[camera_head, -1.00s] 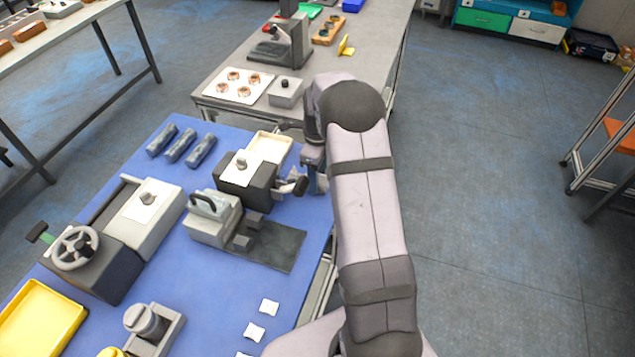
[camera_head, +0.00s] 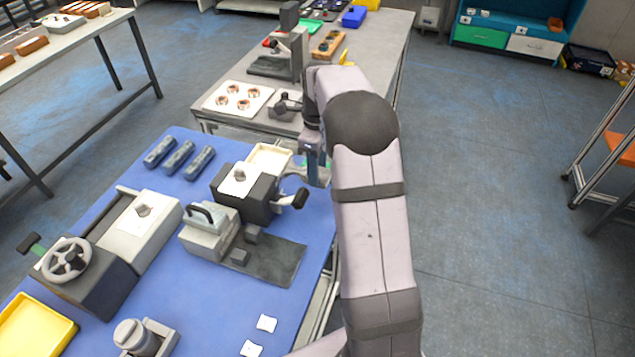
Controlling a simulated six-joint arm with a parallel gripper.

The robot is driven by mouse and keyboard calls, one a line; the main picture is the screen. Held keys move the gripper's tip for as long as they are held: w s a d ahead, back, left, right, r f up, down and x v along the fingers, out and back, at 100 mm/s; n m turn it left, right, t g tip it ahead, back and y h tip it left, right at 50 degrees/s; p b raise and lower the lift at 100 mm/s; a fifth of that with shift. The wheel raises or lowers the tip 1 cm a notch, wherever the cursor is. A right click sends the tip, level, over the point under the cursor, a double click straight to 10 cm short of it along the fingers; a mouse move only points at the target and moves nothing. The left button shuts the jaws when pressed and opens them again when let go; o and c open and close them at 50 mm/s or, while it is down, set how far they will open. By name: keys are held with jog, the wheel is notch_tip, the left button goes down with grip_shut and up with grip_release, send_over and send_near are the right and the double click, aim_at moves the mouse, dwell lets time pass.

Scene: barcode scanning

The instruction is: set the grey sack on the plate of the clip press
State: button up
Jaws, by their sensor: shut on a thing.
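My gripper (camera_head: 314,171) points down at the right edge of the blue-topped bench, beside the arm. It is shut on a small grey-green thing (camera_head: 322,178), which I take to be the grey sack; it is mostly hidden by the gripper and arm. A dark box-shaped machine (camera_head: 262,205) with a pale top plate (camera_head: 236,184) and a side handle stands to the left of the gripper. I cannot tell for sure which is the clip press.
On the blue bench (camera_head: 200,300) are a handled grey block (camera_head: 207,235), a machine with a handwheel (camera_head: 95,280), several dark rolls (camera_head: 178,157) and a yellow tray (camera_head: 35,330). A cream tray (camera_head: 268,156) lies behind the dark machine.

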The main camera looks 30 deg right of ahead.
jog(key=shift+r, duration=1.15)
jog(key=shift+w+a, duration=0.1)
jog(key=shift+a, duration=0.2)
jog(key=a+r+n, duration=0.2)
jog(key=a+r, duration=0.2)
jog(key=a, duration=0.3)
jog(key=a+r+n, duration=0.2)
jog(key=a+r, duration=0.2)
jog(key=a, duration=0.3)
jog(key=s+a+f+m, duration=0.4)
jog(key=s+f, duration=0.2)
jog(key=s, duration=0.5)
jog(key=shift+s+a+f+p, duration=0.25)
jog(key=shift+f+p, duration=0.05)
jog(key=shift+f, duration=0.05)
jog(key=shift+f+p, duration=1.15)
jog(key=shift+f, duration=3.85)
jog(key=shift+f, duration=0.1)
